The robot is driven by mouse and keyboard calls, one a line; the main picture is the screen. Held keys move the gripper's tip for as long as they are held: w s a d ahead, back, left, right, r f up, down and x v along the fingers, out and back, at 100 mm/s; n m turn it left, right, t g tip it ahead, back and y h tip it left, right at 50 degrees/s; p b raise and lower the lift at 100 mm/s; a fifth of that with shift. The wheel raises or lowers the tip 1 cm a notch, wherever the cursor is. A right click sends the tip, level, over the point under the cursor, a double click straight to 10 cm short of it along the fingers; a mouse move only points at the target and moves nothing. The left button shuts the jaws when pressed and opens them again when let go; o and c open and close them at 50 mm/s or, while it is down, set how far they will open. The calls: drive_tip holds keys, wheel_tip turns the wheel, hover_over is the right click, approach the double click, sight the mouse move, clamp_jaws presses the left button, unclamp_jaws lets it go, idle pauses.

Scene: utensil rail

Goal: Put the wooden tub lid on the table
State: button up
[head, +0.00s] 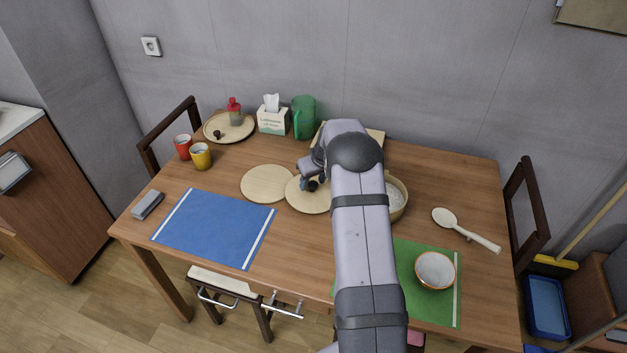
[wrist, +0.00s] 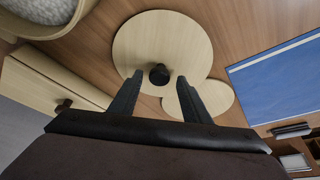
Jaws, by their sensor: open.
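The wooden tub lid (head: 309,203) is a pale round disc with a dark knob, lying low at the table's middle, left of the tub. In the wrist view the lid (wrist: 150,40) fills the centre. My gripper (wrist: 160,76) is open, its fingers on either side of the black knob with gaps showing. In the head view my gripper (head: 309,185) is at the knob, partly hidden by my arm. The round tub (head: 399,208) holds white grains and is partly covered by my arm. The table (head: 300,235) is brown wood.
A plain round wooden board (head: 264,183) sits left of the lid; the lid overlaps its edge in the wrist view. A blue mat (head: 215,228) is front left, a white spoon (head: 467,230) at right. A bowl (head: 435,270) stands on the green mat. A green pitcher (head: 304,118) stands behind.

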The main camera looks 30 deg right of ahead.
drive_tip(key=shift+r, duration=0.1)
drive_tip(key=shift+r, duration=0.4)
drive_tip(key=b+v, duration=0.1)
drive_tip(key=v, duration=1)
drive_tip(key=shift+s+b, duration=0.2)
drive_tip(key=shift+b, duration=0.1)
drive_tip(key=shift+r, duration=0.15)
drive_tip(key=s+a+f+g, duration=0.2)
drive_tip(key=s+a, duration=0.9)
drive_tip(key=s, duration=0.4)
drive_tip(key=s+a+f+g, duration=0.2)
drive_tip(key=s+a, duration=0.9)
drive_tip(key=s, duration=0.5)
drive_tip(key=shift+g, duration=0.3)
drive_tip(key=shift+r, duration=0.15)
